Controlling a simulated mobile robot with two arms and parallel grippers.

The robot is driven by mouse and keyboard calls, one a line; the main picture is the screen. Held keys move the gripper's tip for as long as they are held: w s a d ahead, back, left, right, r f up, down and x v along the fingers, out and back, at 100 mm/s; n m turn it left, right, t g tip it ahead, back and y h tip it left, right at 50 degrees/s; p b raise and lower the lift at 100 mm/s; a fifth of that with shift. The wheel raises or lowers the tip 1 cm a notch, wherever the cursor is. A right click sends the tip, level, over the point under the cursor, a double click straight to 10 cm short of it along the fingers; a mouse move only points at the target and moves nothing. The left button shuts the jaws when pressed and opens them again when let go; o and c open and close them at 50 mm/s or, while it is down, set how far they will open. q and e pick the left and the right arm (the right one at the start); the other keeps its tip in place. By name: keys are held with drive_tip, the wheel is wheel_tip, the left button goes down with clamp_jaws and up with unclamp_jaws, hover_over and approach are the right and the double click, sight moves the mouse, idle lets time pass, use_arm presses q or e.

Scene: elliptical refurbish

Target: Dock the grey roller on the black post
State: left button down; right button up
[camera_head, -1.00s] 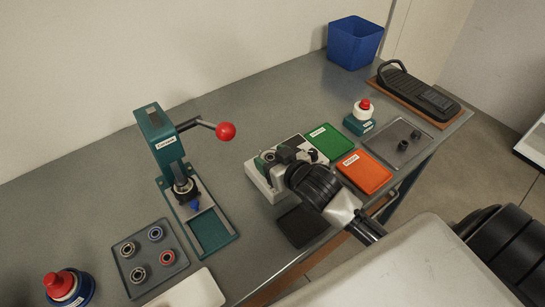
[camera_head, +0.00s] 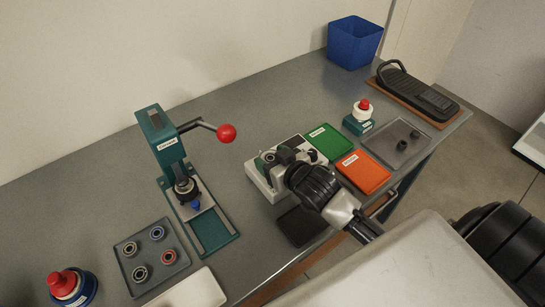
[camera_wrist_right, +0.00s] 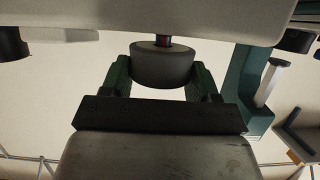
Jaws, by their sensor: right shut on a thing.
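My right gripper (camera_head: 287,158) is over the white fixture block (camera_head: 262,181) near the middle of the bench. In the right wrist view, its two green fingers (camera_wrist_right: 160,80) are shut on the sides of a dark grey roller (camera_wrist_right: 165,66). A thin dark stem with a reddish band (camera_wrist_right: 163,41) shows at the roller's upper edge, against a pale surface. I cannot tell whether this stem is the black post or whether the roller is seated on it. My wrist hides much of the block in the head view. My left gripper is not in view.
A green press (camera_head: 160,140) with a red-knobbed lever (camera_head: 226,133) stands to the left. Green (camera_head: 326,141) and orange (camera_head: 363,172) trays lie right of the block. A grey tray of rings (camera_head: 132,250) is at lower left.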

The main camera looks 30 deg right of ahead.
drive_tip(key=shift+f, duration=0.5)
idle(0.5)
drive_tip(key=o, duration=0.7)
drive_tip(key=shift+s, duration=0.1)
drive_tip(key=shift+p+v, duration=0.5)
drive_tip(key=shift+v, duration=0.4)
drive_tip(key=p+v, duration=0.5)
drive_tip(key=v, duration=0.4)
drive_tip(key=shift+s, duration=0.15)
